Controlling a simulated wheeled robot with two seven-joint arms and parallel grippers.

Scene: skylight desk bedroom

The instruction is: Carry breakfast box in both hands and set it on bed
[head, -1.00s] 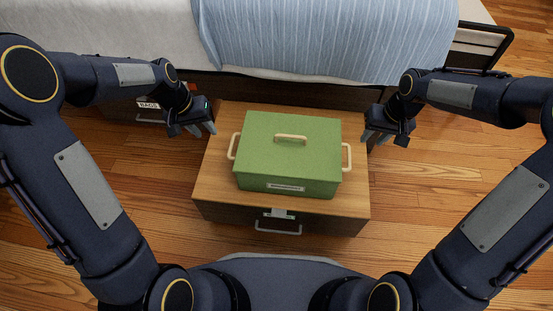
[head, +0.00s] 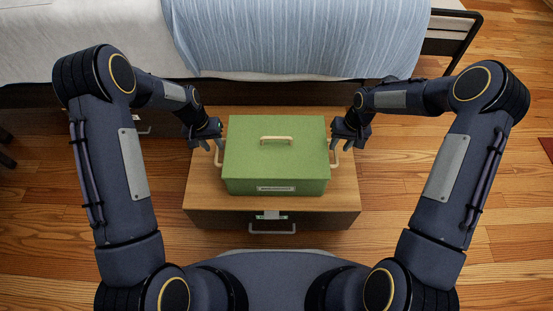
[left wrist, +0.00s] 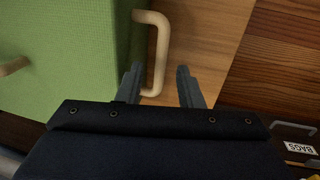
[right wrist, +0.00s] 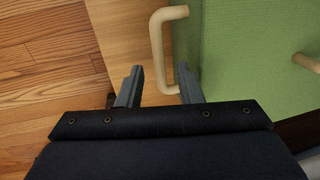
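The green breakfast box (head: 276,160) has a lid handle and two pale side handles, and sits level on a low wooden cabinet top (head: 200,188). My left gripper (head: 213,146) is open at the box's left side handle (head: 219,153); in the left wrist view the handle's (left wrist: 160,50) near end lies between the open fingers. My right gripper (head: 343,143) is open at the right side handle (head: 335,155); in the right wrist view that handle (right wrist: 157,45) reaches between the fingers. Neither gripper is closed on a handle. The bed (head: 300,40) stands behind the cabinet.
The bed has a light blue striped blanket over white bedding, and its top beyond the box is clear. A dark bed frame (head: 455,45) edges the right. A drawer marked BAGS (left wrist: 300,147) sits under the bed. Wooden floor (head: 410,165) surrounds the cabinet.

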